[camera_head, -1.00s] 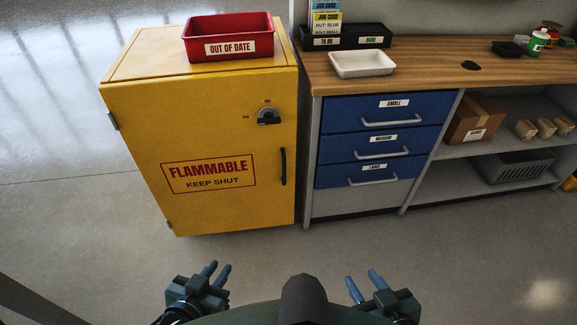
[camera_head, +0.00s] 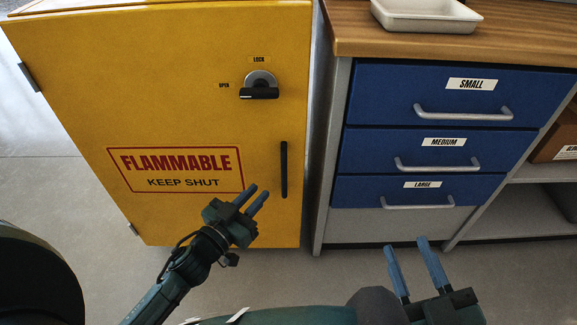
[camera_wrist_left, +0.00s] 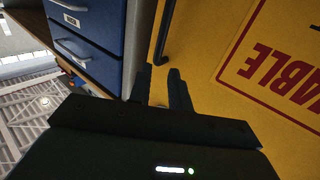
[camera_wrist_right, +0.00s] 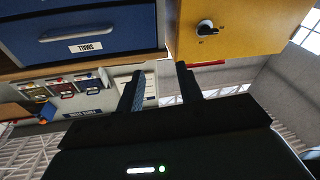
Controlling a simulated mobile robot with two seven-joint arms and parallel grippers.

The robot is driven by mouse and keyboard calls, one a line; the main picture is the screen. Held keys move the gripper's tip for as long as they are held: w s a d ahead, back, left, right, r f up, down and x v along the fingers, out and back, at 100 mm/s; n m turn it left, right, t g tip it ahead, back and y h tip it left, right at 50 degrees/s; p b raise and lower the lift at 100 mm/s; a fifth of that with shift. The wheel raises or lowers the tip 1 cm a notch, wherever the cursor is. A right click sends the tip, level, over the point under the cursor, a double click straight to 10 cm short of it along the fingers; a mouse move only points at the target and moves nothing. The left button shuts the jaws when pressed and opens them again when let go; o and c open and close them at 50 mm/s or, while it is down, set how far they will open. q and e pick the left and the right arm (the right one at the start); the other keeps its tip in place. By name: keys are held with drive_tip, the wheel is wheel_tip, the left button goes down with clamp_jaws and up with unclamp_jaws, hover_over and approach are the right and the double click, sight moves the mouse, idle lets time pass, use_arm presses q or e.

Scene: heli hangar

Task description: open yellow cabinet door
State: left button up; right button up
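The yellow cabinet door (camera_head: 90,90) is shut and fills the left of the head view. Its black vertical handle (camera_head: 284,169) is near the door's right edge. Above it is a round lock knob (camera_head: 259,84) with a black lever lying level, between "OPEN" and "LOCK" labels. My left gripper (camera_head: 251,200) is open and empty, below and left of the handle, apart from it. The left wrist view shows its fingers (camera_wrist_left: 160,82) with the handle (camera_wrist_left: 165,35) ahead. My right gripper (camera_head: 408,262) is open and empty, low in front of the drawers.
A blue drawer unit (camera_head: 365,148) with grey pull handles stands right of the cabinet. A white tray (camera_head: 425,16) sits on the wooden worktop (camera_head: 345,30) above. An open shelf holds a cardboard box (camera_head: 555,135). Grey floor is clear in front.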

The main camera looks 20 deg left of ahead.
sight(282, 167)
use_arm(q)
drive_tip(key=b+x, duration=0.2)
drive_tip(key=x, duration=0.9)
drive_tip(key=shift+w+d, duration=0.1)
drive_tip(key=shift+w, duration=0.25)
clamp_jaws()
